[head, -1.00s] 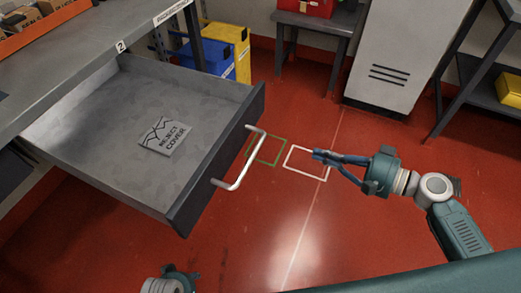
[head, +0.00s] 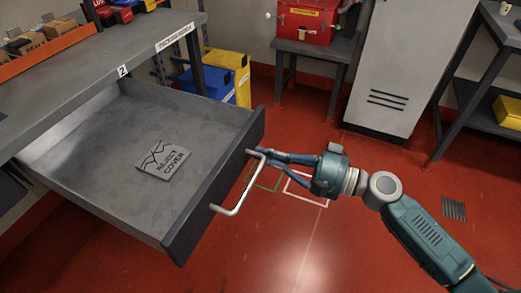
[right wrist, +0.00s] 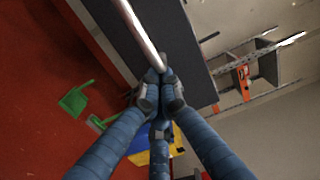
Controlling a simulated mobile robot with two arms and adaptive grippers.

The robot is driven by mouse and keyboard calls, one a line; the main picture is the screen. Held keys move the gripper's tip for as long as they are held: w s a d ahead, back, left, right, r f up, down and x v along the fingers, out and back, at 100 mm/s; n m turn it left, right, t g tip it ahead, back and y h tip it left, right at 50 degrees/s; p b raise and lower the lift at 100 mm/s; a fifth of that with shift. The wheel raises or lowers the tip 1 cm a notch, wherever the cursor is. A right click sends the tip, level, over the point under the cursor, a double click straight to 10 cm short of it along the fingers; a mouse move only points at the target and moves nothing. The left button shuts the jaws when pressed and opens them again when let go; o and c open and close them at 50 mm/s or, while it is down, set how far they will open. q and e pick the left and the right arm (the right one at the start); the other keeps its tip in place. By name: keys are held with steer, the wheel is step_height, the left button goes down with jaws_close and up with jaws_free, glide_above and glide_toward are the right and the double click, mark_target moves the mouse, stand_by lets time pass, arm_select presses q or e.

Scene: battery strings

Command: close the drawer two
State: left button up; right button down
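Drawer two (head: 110,135) stands pulled out from under the grey workbench, below the label "2" (head: 123,71). A flat "reject cover" plate (head: 165,160) lies on its floor. The silver bar handle (head: 238,196) is on the drawer's dark front. My right gripper (head: 255,151) is at the handle's far end. In the right wrist view its fingers (right wrist: 160,82) come together at the tips, at the end of the handle bar (right wrist: 138,32). I see no grip around the bar; contact is hard to tell. My left gripper is out of view.
A grey cabinet (head: 400,70), a small table with a red box (head: 305,20) and a shelf (head: 490,115) stand behind. The red floor before the drawer is clear.

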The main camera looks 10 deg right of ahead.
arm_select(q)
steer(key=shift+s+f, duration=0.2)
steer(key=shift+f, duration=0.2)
arm_select(e)
steer(key=shift+x, duration=0.75)
